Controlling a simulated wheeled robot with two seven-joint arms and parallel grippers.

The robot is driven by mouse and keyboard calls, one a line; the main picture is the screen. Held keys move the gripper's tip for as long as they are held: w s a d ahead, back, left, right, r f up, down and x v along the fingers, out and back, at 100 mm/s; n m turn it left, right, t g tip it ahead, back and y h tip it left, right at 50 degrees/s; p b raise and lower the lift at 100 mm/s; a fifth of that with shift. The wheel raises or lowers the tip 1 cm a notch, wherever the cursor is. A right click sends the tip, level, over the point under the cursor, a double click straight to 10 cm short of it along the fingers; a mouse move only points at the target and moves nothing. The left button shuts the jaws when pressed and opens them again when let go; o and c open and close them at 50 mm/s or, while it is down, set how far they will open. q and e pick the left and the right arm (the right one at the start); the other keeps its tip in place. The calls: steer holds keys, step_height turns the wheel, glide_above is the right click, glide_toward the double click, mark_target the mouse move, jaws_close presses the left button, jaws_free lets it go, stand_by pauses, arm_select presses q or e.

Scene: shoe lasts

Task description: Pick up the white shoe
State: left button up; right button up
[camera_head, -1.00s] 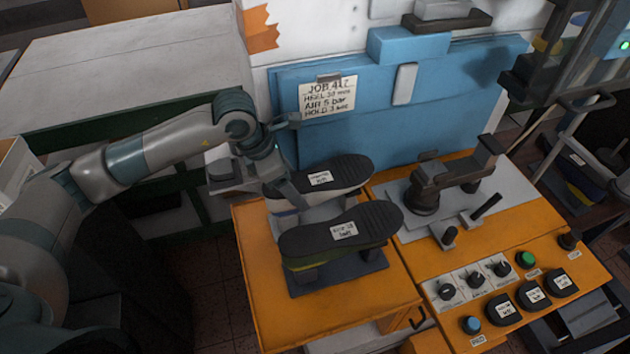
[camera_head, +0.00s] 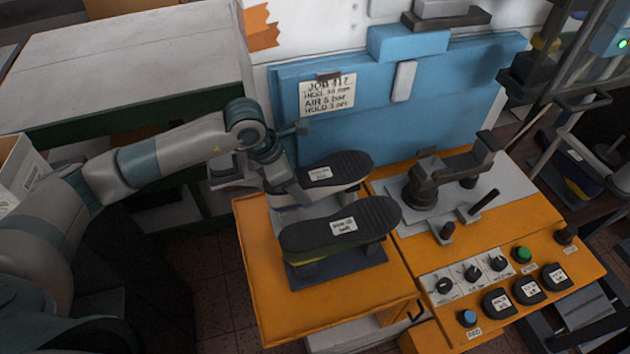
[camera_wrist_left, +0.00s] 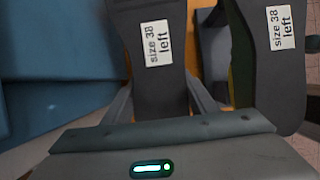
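The white shoe (camera_head: 347,168) rests upside down on a stand, dark sole up, in the head view. It is the rear one of two shoes; its pale upper shows only partly under the sole. My left gripper (camera_head: 287,187) is at its left end. In the left wrist view the fingers (camera_wrist_left: 160,92) lie on either side of the narrow part of its sole (camera_wrist_left: 160,80), labelled "size 38 left". A slim gap seems to show beside the sole, so the gripper looks open around it; contact below is hidden. My right gripper is out of view.
A second, dark shoe with a yellow-green side (camera_head: 370,215) stands just in front, also sole up; it is close to the right finger in the wrist view. A dark clamp mechanism (camera_head: 425,190) stands right on the orange bench (camera_head: 270,290). A blue panel (camera_head: 430,110) rises behind.

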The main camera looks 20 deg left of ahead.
arm_select(q)
steer(key=shift+r, duration=0.1)
steer(key=shift+c, duration=0.7)
steer(key=shift+w+r, duration=0.1)
steer(key=shift+r+b, duration=0.35)
steer(key=shift+r, duration=0.2)
step_height(320, 180, up, 27)
steer(key=b, duration=0.8)
steer(key=shift+f, duration=0.15)
steer(key=shift+f, duration=0.1)
